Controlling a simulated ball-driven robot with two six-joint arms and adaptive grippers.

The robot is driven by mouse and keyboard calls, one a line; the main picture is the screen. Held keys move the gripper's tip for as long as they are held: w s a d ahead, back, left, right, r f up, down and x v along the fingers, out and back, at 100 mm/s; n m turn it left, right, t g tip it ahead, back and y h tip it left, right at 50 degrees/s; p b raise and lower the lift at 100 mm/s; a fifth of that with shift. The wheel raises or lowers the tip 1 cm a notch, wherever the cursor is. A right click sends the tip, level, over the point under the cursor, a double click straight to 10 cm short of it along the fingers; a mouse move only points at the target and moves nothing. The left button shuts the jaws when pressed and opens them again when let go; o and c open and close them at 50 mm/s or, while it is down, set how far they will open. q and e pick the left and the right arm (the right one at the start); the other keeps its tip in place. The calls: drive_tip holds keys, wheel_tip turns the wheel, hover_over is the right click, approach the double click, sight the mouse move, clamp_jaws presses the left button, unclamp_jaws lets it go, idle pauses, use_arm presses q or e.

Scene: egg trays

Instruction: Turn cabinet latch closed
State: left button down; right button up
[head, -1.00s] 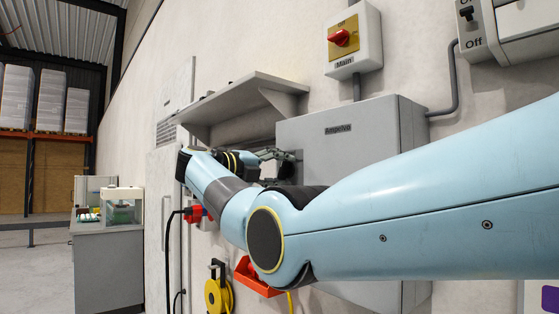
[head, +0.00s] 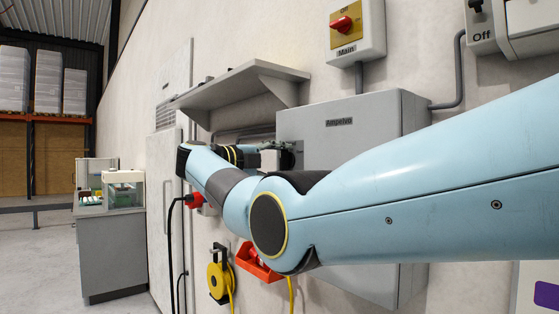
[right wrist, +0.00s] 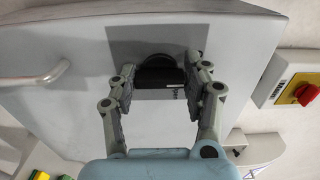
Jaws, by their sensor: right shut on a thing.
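The grey wall cabinet (head: 345,150) with a name label hangs at the middle of the head view, partly covered by my right arm. In the right wrist view the latch (right wrist: 157,68) is a dark rounded knob on a grey plate. My right gripper (right wrist: 157,76) has its two fingers on either side of the knob and is shut on it. The latch's exact angle is hard to tell, and in the head view the gripper hides it. My left gripper is not in view.
A grey shelf (head: 240,84) juts out above the gripper. A red main switch (head: 342,25) is on the wall above the cabinet. A yellow cable reel (head: 219,281) and a red holder (head: 256,262) hang below my arm. A metal bar handle (right wrist: 38,79) sits left of the latch.

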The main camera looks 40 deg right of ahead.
drive_tip(key=o, duration=1.2)
drive_tip(key=shift+w, duration=0.1)
drive_tip(key=shift+c, duration=0.2)
drive_tip(key=s+a, duration=0.1)
drive_tip(key=a, duration=1.1)
